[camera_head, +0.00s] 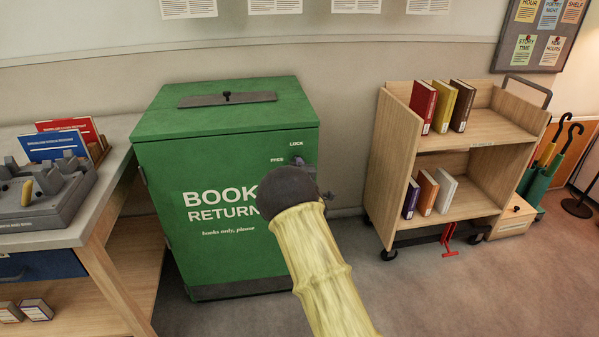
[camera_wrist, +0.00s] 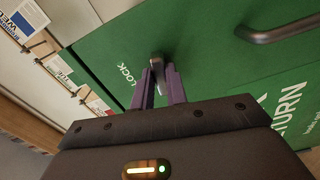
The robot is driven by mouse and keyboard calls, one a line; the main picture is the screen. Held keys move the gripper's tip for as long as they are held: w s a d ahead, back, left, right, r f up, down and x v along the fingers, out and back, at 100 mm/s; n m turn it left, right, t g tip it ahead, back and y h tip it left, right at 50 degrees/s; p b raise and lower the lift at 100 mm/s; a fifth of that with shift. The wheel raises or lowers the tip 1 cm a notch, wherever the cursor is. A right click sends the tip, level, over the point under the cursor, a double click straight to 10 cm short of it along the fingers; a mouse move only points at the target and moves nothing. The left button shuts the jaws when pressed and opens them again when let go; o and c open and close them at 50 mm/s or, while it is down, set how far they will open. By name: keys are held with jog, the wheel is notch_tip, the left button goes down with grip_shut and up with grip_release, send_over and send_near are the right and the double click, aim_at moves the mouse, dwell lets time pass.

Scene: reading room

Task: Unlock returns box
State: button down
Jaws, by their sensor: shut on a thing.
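The green book return box (camera_head: 215,190) stands against the wall, its front marked BOOK RETURN. Small LOCK and FREE labels are printed at its upper right front. My gripper (camera_wrist: 159,78) is at that corner, its purple fingers shut on a small dark lock knob (camera_wrist: 157,61) beside the LOCK label. In the head view my arm and wrist hide the knob and part of the front. I cannot tell which label the knob points to. A dark bar handle (camera_wrist: 285,26) on the box front shows in the wrist view, apart from my fingers.
A desk (camera_head: 100,212) with a grey device (camera_head: 45,198) and card holders stands close on the left. A wooden book cart (camera_head: 400,150) with several books stands to the right. A green umbrella stand (camera_head: 535,184) is farther right.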

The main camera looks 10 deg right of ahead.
jog(key=shift+n+b, duration=0.35)
jog(key=shift+n, duration=0.75)
jog(key=c, duration=1.4)
grip_release()
jog(key=shift+s, duration=0.1)
jog(key=s+p, duration=0.1)
jog(key=s, duration=1.6)
jog(key=shift+s, duration=0.1)
